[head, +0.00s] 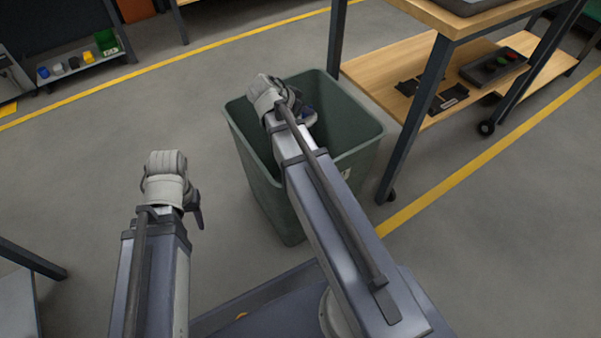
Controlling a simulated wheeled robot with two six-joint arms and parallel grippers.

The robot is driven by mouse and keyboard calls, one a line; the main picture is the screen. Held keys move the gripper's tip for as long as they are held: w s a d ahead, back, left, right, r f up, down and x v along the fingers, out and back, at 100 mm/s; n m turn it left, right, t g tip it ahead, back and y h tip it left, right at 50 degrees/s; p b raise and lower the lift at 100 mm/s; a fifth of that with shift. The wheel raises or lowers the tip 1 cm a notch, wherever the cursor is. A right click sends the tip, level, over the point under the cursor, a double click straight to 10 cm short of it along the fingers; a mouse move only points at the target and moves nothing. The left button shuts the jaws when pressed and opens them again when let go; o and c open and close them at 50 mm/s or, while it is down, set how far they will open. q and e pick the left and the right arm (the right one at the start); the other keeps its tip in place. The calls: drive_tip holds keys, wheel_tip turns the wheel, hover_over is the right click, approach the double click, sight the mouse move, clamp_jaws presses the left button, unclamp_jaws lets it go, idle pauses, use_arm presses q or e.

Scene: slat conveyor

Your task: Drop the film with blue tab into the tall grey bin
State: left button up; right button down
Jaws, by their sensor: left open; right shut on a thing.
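The tall grey bin (355,145), grey-green in the picture, stands open-topped and upright on the floor in the middle of the head view. My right arm reaches over its near rim. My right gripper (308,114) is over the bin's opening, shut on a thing. The wrist and arm hide most of what it holds, so the film with blue tab cannot be made out clearly. My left gripper (198,214) is open and points down, left of the bin and apart from it. Its fingers are mostly hidden behind its wrist.
A wooden-topped bench (405,85) with a lower shelf stands close to the bin's right; dark pieces and a control box (496,66) lie on that shelf. A low shelf with small containers (80,65) is far left. The floor left of the bin is clear.

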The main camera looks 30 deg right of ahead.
drive_tip(key=shift+f, duration=0.1)
drive_tip(key=c, duration=0.9)
unclamp_jaws()
drive_tip(key=shift+c, duration=0.2)
drive_tip(key=p+v, duration=0.5)
drive_tip(key=v, duration=0.3)
drive_tip(key=shift+p, duration=0.4)
